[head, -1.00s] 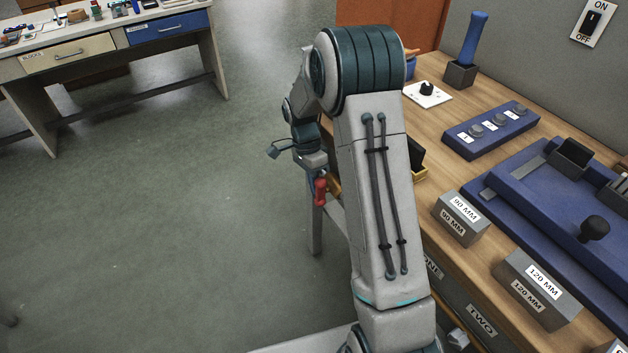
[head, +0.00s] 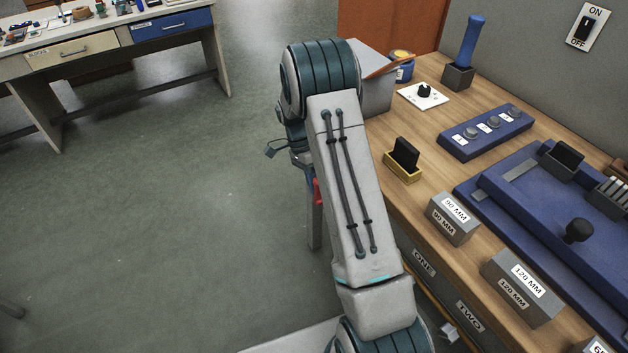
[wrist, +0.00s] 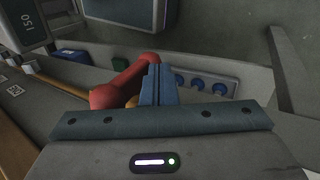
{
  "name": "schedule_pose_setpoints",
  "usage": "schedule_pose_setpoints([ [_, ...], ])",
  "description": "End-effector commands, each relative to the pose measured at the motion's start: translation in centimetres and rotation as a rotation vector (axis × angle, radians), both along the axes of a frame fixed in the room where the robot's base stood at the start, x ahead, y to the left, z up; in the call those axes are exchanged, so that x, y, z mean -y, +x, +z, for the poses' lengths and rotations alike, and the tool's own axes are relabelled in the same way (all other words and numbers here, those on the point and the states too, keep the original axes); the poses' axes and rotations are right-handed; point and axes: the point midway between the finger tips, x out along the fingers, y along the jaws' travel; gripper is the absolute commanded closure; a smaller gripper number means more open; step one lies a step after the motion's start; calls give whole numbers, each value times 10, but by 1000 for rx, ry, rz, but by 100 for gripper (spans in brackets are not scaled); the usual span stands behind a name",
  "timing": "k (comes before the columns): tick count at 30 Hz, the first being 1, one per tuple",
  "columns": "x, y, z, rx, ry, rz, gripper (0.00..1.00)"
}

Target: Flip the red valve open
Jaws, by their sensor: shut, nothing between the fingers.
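The red valve handle (wrist: 124,82) shows in the wrist view just left of my gripper's fingers. It slants from lower left to upper right, and its upper end lies close against the fingers. I cannot tell whether they touch. A yellow pipe (wrist: 62,88) runs toward its lower end. My gripper (wrist: 157,78) is shut and empty, its two fingers together. In the head view only a thin strip of the red valve (head: 317,190) shows at the left edge of my arm. My fingers are hidden there.
The wrist view shows a panel with several blue knobs (wrist: 205,82) right of the fingers and a green block (wrist: 123,65) behind the handle. In the head view a workbench (head: 437,105) with blocks stands right of my arm. Open floor (head: 170,220) lies left.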

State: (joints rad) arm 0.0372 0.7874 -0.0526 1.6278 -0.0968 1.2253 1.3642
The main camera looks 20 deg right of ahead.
Motion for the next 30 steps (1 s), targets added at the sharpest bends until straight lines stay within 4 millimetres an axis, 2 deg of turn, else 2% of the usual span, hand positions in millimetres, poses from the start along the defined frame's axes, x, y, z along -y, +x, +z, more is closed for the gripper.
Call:
schedule_pose_setpoints([
  [30,1,-1,-1,-31,-4,-2,100],
])
